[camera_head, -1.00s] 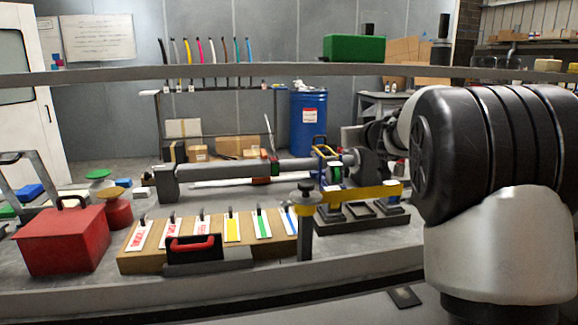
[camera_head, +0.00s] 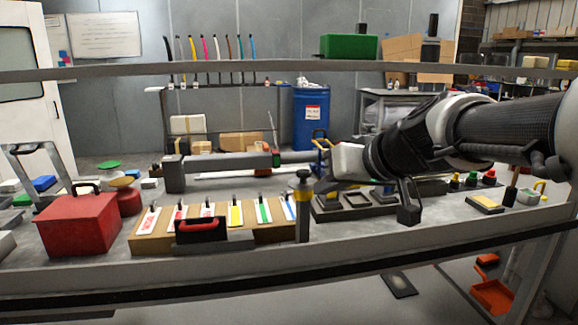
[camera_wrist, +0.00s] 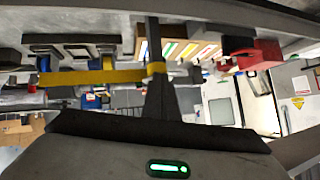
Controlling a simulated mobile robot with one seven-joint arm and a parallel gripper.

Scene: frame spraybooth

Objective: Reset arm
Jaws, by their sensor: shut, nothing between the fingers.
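My gripper (camera_wrist: 156,80) shows in the wrist view as narrow dark fingers closed together above the palm with its green light. It is empty. In the wrist view, which is upside down, the fingertips overlap the yellow bar and post in the picture; contact cannot be told. In the head view my arm (camera_head: 405,150) reaches in from the right, bent low over the bench, its pale wrist part (camera_head: 348,162) right of the knobbed post (camera_head: 303,215). The fingers cannot be made out clearly there.
A red box (camera_head: 78,225) and a labelled wooden board (camera_head: 150,242) with a black red-handled case (camera_head: 201,230) lie left. A grey rail (camera_head: 230,72) crosses above; the bench's front edge (camera_head: 230,272) is below. A blue drum (camera_head: 311,118) stands behind. Coloured buttons (camera_head: 471,179) sit right.

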